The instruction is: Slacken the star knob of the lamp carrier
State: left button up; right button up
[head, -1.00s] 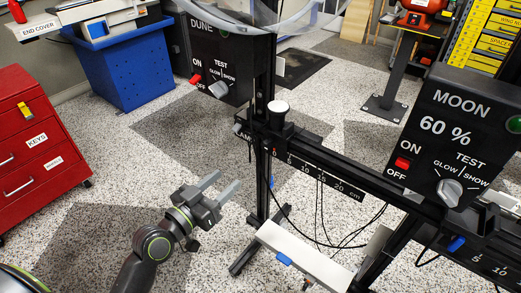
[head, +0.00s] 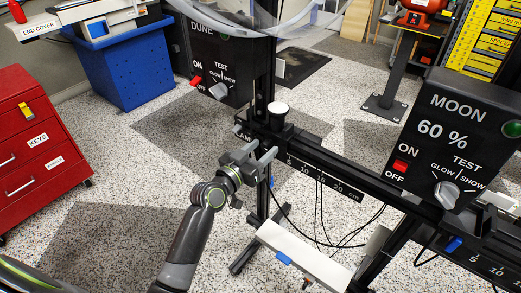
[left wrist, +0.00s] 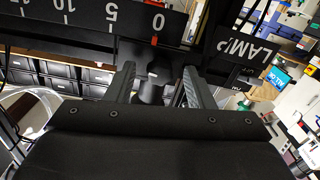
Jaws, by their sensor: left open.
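The lamp carrier (head: 268,127) is a black block at the left end of the scaled rail, with a white-topped post (head: 279,108) on it. Its LAMP label (left wrist: 247,50) shows upside down in the left wrist view. My left gripper (head: 263,155) is at the carrier's front, just below the rail's zero end. In the left wrist view its open fingers (left wrist: 157,85) stand on both sides of a dark, stubby knob-like piece (left wrist: 151,90), with gaps beside it. I cannot make out star lobes on it. My right gripper is not in view.
The black rail (head: 325,175) with a centimetre scale runs right to the MOON box (head: 450,135). The DUNE box (head: 215,60) hangs behind the carrier. Black cables (head: 320,215) hang below the rail. A red cabinet (head: 40,150) stands left; floor between is free.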

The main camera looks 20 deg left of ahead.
pick_arm(q)
jog(key=c, duration=1)
